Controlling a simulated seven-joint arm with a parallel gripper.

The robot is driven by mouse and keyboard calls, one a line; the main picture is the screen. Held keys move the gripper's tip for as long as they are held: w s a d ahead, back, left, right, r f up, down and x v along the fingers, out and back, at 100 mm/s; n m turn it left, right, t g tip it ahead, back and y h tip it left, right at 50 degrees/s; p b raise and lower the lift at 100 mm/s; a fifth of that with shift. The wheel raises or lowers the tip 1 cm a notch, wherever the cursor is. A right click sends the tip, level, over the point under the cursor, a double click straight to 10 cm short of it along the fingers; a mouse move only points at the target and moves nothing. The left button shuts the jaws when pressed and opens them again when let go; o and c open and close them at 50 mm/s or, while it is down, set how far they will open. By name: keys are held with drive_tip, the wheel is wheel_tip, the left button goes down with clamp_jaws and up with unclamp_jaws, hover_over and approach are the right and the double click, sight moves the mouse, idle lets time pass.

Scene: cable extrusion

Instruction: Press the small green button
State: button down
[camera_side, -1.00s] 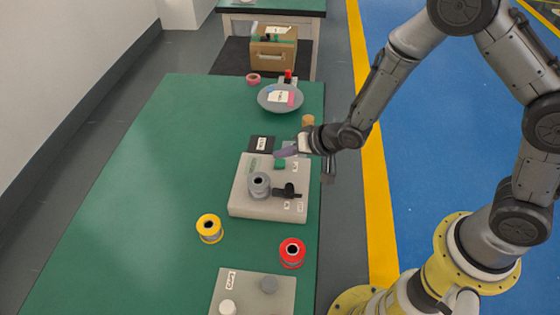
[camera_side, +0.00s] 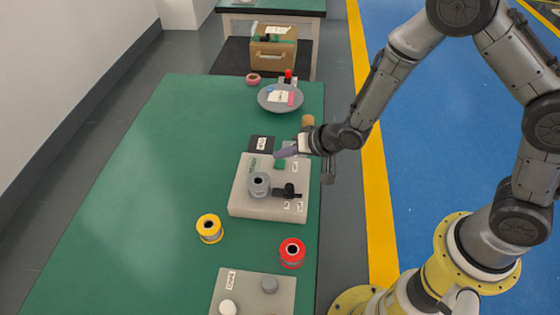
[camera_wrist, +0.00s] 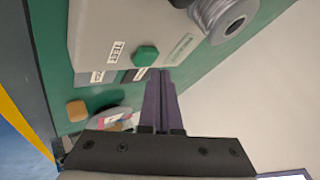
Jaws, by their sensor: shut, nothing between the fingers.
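The small green button (camera_side: 280,163) sits near the back edge of the beige box (camera_side: 243,206) on the green table. In the wrist view the button (camera_wrist: 145,56) is a green hexagonal knob next to a label reading TEST. My gripper (camera_side: 281,153) is just behind and above the button in the side view. In the wrist view its purple fingers (camera_wrist: 160,72) are together and empty, their tips close to the button's edge. I cannot tell whether they touch it.
On the box are a grey spool (camera_side: 259,184) and a black lever switch (camera_side: 288,191). A yellow spool (camera_side: 209,228) and a red spool (camera_side: 292,252) stand in front. A grey plate (camera_side: 269,103) with small items lies behind. The table's left side is clear.

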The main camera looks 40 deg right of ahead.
sight(284, 165)
drive_tip(key=shift+f, duration=0.35)
drive_tip(key=shift+f, duration=0.55)
idle(0.7)
idle(0.3)
drive_tip(key=shift+r, duration=0.95)
drive_tip(key=shift+r, duration=0.1)
drive_tip(key=shift+r, duration=2.4)
